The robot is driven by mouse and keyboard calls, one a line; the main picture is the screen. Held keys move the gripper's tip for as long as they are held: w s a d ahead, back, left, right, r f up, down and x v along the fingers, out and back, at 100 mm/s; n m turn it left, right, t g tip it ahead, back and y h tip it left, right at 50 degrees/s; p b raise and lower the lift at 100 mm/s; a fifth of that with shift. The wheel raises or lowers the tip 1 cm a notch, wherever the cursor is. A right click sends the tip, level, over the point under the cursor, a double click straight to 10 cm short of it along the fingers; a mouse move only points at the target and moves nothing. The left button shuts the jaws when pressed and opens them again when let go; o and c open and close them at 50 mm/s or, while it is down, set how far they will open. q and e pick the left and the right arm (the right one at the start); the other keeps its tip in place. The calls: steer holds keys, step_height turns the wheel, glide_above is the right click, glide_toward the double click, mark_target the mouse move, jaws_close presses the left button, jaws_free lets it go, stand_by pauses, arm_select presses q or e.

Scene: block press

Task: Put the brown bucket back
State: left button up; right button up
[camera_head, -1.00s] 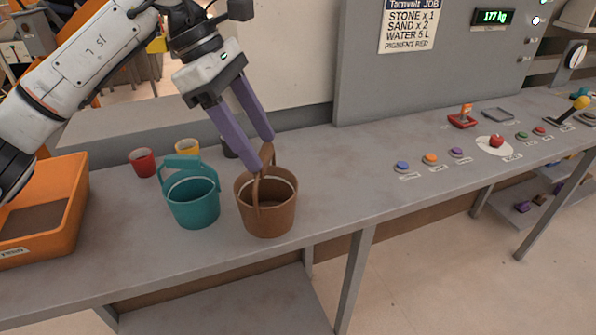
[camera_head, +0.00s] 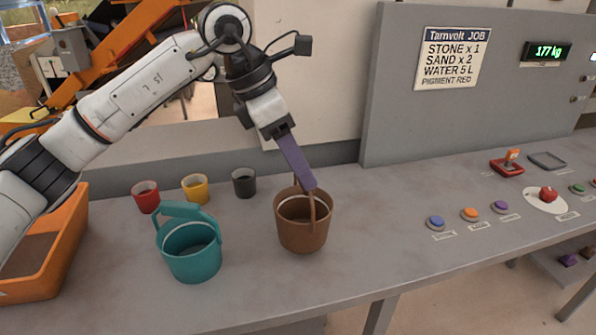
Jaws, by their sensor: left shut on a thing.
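The brown bucket (camera_head: 302,234) is upright at the middle of the grey bench, with its handle raised. My left gripper (camera_head: 308,186) is above it, its purple fingers shut on the handle near the top. The bucket looks to be on or just above the bench; I cannot tell which. The inside that shows looks empty. A teal bucket (camera_head: 190,262) stands to its left, apart from it, with its handle up. My right gripper is not in view.
Red (camera_head: 146,198), yellow (camera_head: 195,189) and black (camera_head: 244,183) cups stand behind the buckets. An orange bin (camera_head: 62,245) is at the left. Coloured buttons (camera_head: 470,214) and a red mushroom button (camera_head: 548,194) are at the right. The bench (camera_head: 385,215) between bucket and buttons is clear.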

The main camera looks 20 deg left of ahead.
arm_select(q)
steer(key=shift+f, duration=1.1)
steer(key=o, duration=1.7)
steer(key=shift+f, duration=0.15)
steer(key=shift+o, duration=0.2)
steer(key=v, duration=1.2)
